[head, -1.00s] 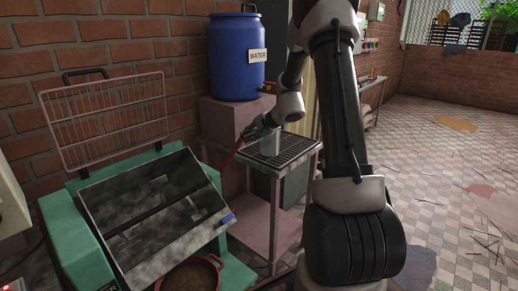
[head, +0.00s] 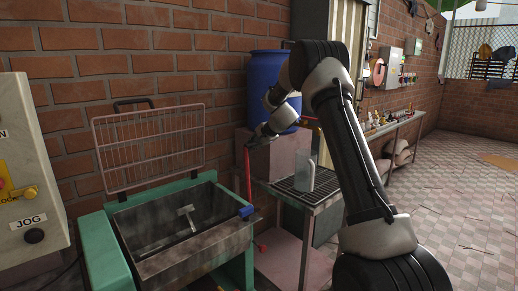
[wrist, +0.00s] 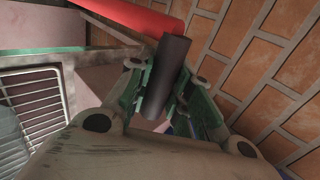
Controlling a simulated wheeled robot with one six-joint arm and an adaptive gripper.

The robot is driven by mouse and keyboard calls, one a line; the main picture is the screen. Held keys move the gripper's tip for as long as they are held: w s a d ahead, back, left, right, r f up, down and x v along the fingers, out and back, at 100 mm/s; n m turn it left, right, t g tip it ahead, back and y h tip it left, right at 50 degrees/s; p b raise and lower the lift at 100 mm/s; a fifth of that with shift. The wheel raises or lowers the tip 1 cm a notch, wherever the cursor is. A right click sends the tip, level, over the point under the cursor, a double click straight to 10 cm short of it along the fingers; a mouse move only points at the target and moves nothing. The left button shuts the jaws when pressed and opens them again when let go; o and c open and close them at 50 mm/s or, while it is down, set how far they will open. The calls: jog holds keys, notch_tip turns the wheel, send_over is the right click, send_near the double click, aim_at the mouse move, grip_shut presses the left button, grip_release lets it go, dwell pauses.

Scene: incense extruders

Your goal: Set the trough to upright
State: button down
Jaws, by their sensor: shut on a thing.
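The grey metal trough (head: 195,254) sits in the green machine frame (head: 100,252) and looks upright, its opening facing up. A mixing paddle (head: 186,217) shows inside it. A red lever (head: 248,178) stands nearly vertical at the trough's right end, beside a blue block (head: 247,211). My gripper (head: 254,141) is at the lever's top. In the wrist view my gripper (wrist: 170,85) is shut on the lever's black handle (wrist: 164,76), with the red rod (wrist: 130,17) running behind it.
A raised wire guard (head: 150,146) stands behind the trough. A metal jug (head: 307,176) stands on the slatted table (head: 284,187) to the right. A blue barrel (head: 262,75) is behind my arm. A control box (head: 30,165) is at the left. The floor on the right is open.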

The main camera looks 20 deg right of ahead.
jog(key=shift+w+a+r, duration=0.25)
jog(key=shift+w, duration=0.3)
jog(key=c, duration=1.3)
grip_release()
jog(key=shift+w+a+f, duration=0.1)
jog(key=shift+w, duration=0.05)
jog(key=shift+f, duration=0.1)
jog(key=shift+s, duration=0.2)
jog(key=v, duration=1.2)
jog(key=shift+w, duration=0.1)
